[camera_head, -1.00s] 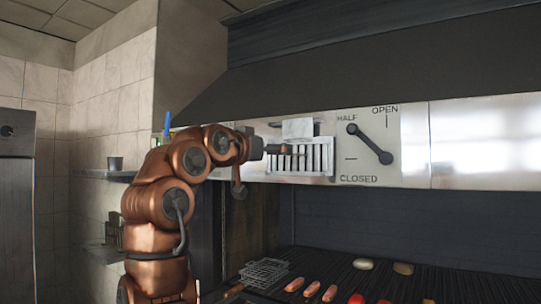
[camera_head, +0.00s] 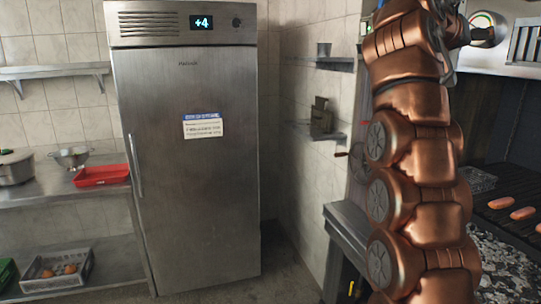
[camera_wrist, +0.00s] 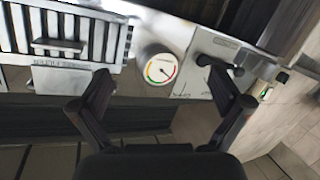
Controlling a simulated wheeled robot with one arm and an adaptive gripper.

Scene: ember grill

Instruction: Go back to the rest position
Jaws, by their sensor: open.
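My gripper (camera_wrist: 162,95) shows in the wrist view with its two dark fingers spread wide apart and nothing between them. It faces the grill hood's front panel, where a round dial gauge (camera_wrist: 160,69) and a grey plate with a dark handle (camera_wrist: 213,62) lie beyond the fingers. In the head view my copper arm stands raised at the right, and its end reaches toward the hood front near the gauge (camera_head: 484,28). The gripper's fingers cannot be made out in the head view.
A steel fridge (camera_head: 190,215) stands left of centre. A counter at the left holds a red tray (camera_head: 101,176), a colander (camera_head: 70,157) and a pot (camera_head: 15,168). A crate (camera_head: 58,275) sits below. Sausages (camera_head: 522,213) lie on the grill at the right. Floor shows beside the fridge.

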